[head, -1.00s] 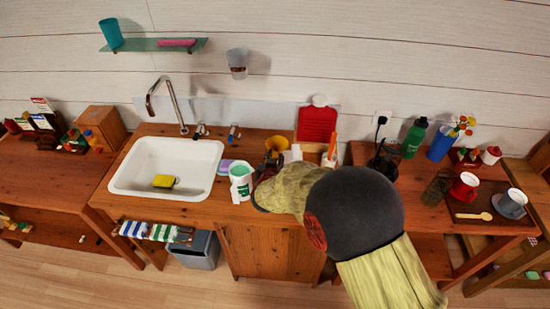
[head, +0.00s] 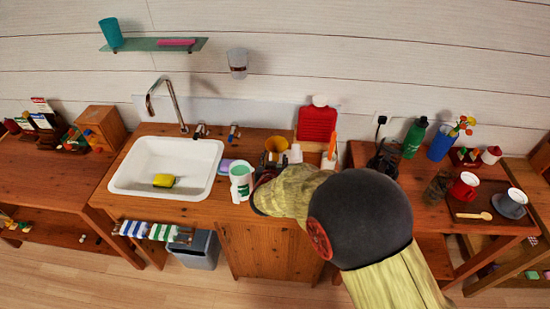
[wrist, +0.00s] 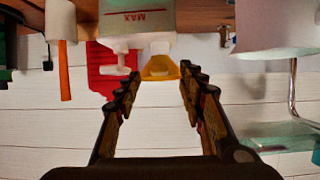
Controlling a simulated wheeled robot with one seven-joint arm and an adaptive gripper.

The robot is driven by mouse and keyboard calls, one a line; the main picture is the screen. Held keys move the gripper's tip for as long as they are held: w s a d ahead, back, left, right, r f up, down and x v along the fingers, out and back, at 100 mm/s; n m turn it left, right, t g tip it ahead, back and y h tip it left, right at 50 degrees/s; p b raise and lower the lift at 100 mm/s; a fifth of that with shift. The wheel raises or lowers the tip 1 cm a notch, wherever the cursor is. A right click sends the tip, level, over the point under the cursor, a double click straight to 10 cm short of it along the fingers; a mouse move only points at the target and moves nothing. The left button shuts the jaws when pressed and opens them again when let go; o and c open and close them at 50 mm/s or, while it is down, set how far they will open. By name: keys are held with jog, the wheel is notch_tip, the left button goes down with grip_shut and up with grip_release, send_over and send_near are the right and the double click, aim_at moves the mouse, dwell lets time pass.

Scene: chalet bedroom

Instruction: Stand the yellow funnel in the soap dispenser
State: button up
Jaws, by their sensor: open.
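The yellow funnel (head: 276,145) is at the back of the counter, right of the sink; its wide end appears to face up. In the upside-down wrist view the funnel (wrist: 160,69) lies beyond and between my fingertips, apart from both. A pale container marked MAX (wrist: 137,18), apparently the soap dispenser, is in line with the funnel, with a white shoulder and pump-like part (wrist: 118,47) beside it. The funnel's spout is hidden, so I cannot tell whether it sits in the neck.
A white and green cup (head: 241,181) stands left of my gripper, near the sink (head: 135,170). An orange-handled tool (head: 332,146) stands to the right. The wall shelf (head: 150,45) is higher up.

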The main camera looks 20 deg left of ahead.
jog(key=v, duration=1)
jog(key=shift+s, duration=0.1)
jog(key=s+a+f+n+g+y, duration=0.25)
jog(key=s+f+g, duration=0.45)
jog(key=s, duration=0.6)
jog(key=s+d+r+m+h, duration=0.1)
jog(key=s+d+r, duration=0.3)
jog(key=d, duration=1)
jog(key=s+d+r+m+h, duration=0.2)
jog(key=s+d+r, duration=0.2)
jog(key=d+r, duration=0.7)
jog(key=s+d+r+m+h, duration=0.2)
jog(key=s+d+r, duration=0.2)
jog(key=d, duration=1.3)
notch_tip(320, 180, up, 3)
jog(key=shift+d+r, duration=0.15)
jog(key=shift+d, duration=0.1)
